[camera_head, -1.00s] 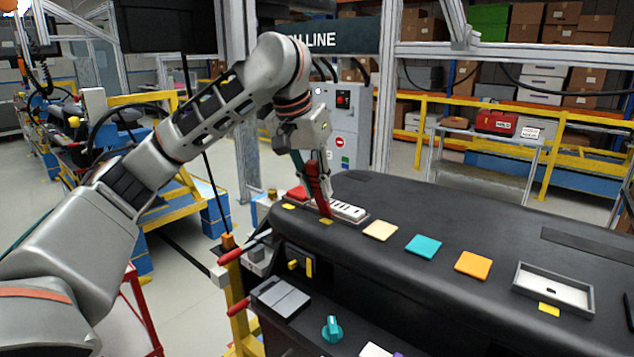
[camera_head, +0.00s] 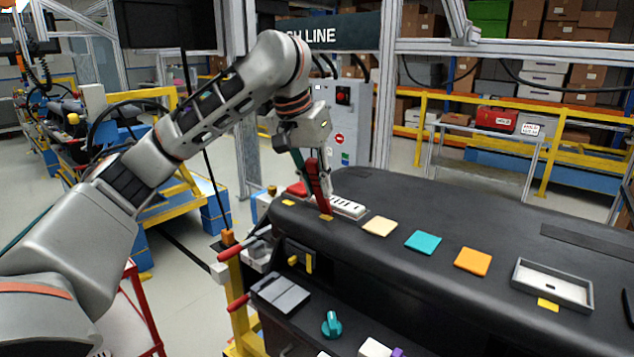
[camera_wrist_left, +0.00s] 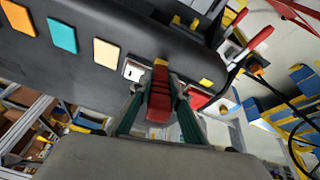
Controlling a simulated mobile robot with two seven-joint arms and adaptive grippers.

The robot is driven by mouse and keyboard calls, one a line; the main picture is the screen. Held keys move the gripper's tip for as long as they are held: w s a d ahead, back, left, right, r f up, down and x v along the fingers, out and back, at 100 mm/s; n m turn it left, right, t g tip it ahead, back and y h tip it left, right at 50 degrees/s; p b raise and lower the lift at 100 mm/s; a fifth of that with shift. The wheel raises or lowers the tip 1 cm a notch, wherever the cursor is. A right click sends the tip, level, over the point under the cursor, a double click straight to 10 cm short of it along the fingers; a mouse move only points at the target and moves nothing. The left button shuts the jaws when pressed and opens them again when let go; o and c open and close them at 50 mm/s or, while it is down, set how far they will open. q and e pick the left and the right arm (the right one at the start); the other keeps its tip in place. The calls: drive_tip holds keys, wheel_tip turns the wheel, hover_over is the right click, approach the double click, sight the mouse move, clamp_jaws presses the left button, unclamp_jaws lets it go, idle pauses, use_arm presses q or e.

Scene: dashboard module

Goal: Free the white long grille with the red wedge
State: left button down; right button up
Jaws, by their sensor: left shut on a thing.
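The white long grille (camera_head: 347,207) lies in the top of the black dashboard (camera_head: 420,215), near its left end. My left gripper (camera_head: 319,190) is shut on the red wedge (camera_head: 320,196) and holds it tilted, its lower end down at the left end of the grille. The gripper hides part of the grille there. I cannot tell whether the tip is under the grille's edge. My right gripper does not show.
Cream (camera_head: 380,227), teal (camera_head: 423,242) and orange (camera_head: 472,262) square tiles lie to the right on the dashboard. A red part (camera_head: 297,189) sits just left of the wedge.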

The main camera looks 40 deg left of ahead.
use_arm(q)
drive_tip(key=shift+s+f, duration=0.1)
drive_tip(key=shift+f, duration=0.4)
idle(0.7)
drive_tip(key=shift+r, duration=3.6)
